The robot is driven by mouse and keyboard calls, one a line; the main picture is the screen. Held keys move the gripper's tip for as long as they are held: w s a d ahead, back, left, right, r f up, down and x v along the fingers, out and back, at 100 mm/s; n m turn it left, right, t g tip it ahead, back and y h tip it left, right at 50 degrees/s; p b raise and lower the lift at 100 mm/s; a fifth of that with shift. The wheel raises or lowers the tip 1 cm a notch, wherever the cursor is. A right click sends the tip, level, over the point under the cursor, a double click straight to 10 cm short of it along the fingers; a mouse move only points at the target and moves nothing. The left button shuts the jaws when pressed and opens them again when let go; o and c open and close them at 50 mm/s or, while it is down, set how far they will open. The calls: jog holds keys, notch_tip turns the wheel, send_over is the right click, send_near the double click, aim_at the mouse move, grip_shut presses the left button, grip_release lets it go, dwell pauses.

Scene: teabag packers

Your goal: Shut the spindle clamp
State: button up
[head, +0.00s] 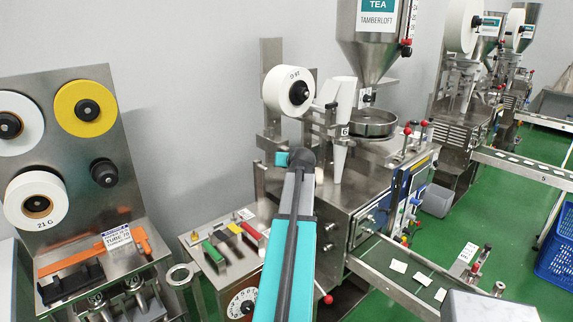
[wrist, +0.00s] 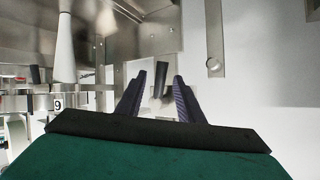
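My gripper (wrist: 159,76) is open in the wrist view, with its two dark ribbed fingers apart. A small dark lever-like piece (wrist: 162,77) shows in the gap between the fingertips, in front of a metal plate. It may be the spindle clamp, but I cannot tell for sure, nor whether the fingers touch it. In the head view a white paper roll (head: 298,93) with a dark hub sits on its spindle on the nearest machine. My teal arm reaches up below this roll and hides my gripper there.
A white forming tube (wrist: 64,50) stands left of my fingers; it also shows in the head view (head: 341,130). A steel hopper (head: 375,55) and round pan (head: 372,124) are to the right. A rack with several rolls (head: 75,150) stands at left.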

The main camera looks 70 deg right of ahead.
jog(key=b+v, duration=0.2)
jog(key=v, duration=0.8)
jog(key=shift+a+r+b, duration=0.2)
jog(key=shift+b, duration=0.15)
jog(key=shift+s, duration=0.15)
grip_shut()
jog(key=shift+s, duration=0.15)
